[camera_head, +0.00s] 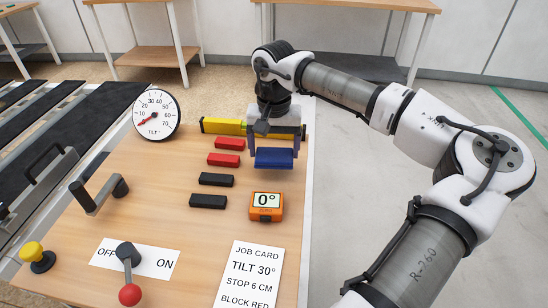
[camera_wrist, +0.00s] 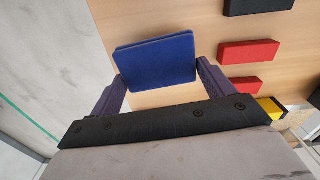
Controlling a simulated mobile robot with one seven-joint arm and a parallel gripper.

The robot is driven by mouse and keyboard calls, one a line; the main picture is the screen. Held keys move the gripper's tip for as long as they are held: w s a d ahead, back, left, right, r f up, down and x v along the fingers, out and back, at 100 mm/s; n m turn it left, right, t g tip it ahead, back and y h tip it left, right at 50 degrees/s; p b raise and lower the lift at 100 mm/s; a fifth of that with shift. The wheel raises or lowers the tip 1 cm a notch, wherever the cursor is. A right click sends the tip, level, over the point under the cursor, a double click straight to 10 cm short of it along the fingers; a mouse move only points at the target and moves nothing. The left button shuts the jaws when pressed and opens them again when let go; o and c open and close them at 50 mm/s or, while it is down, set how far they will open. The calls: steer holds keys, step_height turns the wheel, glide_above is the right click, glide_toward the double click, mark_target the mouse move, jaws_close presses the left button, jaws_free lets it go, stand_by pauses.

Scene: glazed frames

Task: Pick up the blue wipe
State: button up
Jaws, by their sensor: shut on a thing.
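The blue wipe (camera_head: 274,159) is a flat, folded dark-blue rectangle near the right edge of the wooden table (camera_head: 150,215). My gripper (camera_head: 273,150) points down over the table and is shut on the wipe. In the wrist view the wipe (camera_wrist: 155,62) lies between my two purple fingers, one at each end. I cannot tell whether the wipe is touching the table top or slightly above it.
Red blocks (camera_head: 224,159) and black blocks (camera_head: 208,201) lie left of the wipe. A yellow-and-black bar (camera_head: 222,126) is behind. An orange display (camera_head: 267,206) reading 0° and a job card (camera_head: 249,272) are in front. A tilt dial (camera_head: 155,114), crank handle (camera_head: 98,193) and OFF/ON lever (camera_head: 128,272) stand left.

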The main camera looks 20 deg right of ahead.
mark_target(274, 151)
step_height(274, 151, up, 16)
steer(key=b, duration=0.1)
steer(key=shift+r, duration=0.2)
steer(key=o, duration=0.4)
steer(key=c, duration=0.3)
